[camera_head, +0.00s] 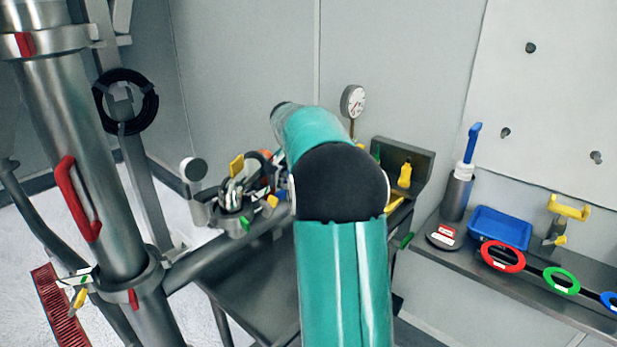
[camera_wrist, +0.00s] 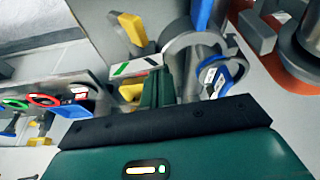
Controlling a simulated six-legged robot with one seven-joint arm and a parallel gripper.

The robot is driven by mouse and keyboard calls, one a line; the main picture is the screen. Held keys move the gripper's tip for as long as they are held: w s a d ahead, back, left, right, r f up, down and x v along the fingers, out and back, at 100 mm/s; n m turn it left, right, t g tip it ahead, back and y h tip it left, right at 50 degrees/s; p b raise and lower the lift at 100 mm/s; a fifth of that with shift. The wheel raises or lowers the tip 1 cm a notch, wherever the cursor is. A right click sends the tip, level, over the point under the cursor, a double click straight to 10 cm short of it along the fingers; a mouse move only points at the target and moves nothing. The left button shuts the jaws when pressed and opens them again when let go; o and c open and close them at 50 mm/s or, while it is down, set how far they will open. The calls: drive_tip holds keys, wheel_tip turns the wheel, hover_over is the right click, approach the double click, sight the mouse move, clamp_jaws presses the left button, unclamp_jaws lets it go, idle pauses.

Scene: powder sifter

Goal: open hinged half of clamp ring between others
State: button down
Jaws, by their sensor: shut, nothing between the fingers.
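In the wrist view, a grey metal ring-shaped clamp fitting (camera_wrist: 184,50) sits just beyond my gripper (camera_wrist: 165,85). The fitting has a blue handle (camera_wrist: 202,14) and a yellow handle (camera_wrist: 133,28) beside it. A white label with green and red stripes (camera_wrist: 136,67) lies left of the fingers. The green fingers are shut with nothing between them, close to the fitting; I cannot tell whether they touch it. I cannot make out the hinged half or whether it is open. In the head view, my teal arm hides the gripper. A cluster of metal fittings (camera_head: 232,197) shows left of the arm.
In the head view, a steel column (camera_head: 85,150) with a red handle (camera_head: 75,198) stands at left. A pressure gauge (camera_head: 352,101) rises behind my arm. A shelf (camera_head: 540,284) at right holds a blue tray (camera_head: 500,228) and coloured rings. An orange base (camera_wrist: 270,60) shows in the wrist view.

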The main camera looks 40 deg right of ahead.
drive_tip(key=shift+a+m, duration=0.3)
drive_tip(key=shift+a, duration=0.05)
drive_tip(key=shift+w+a, duration=0.1)
drive_tip(key=shift+a, duration=0.45)
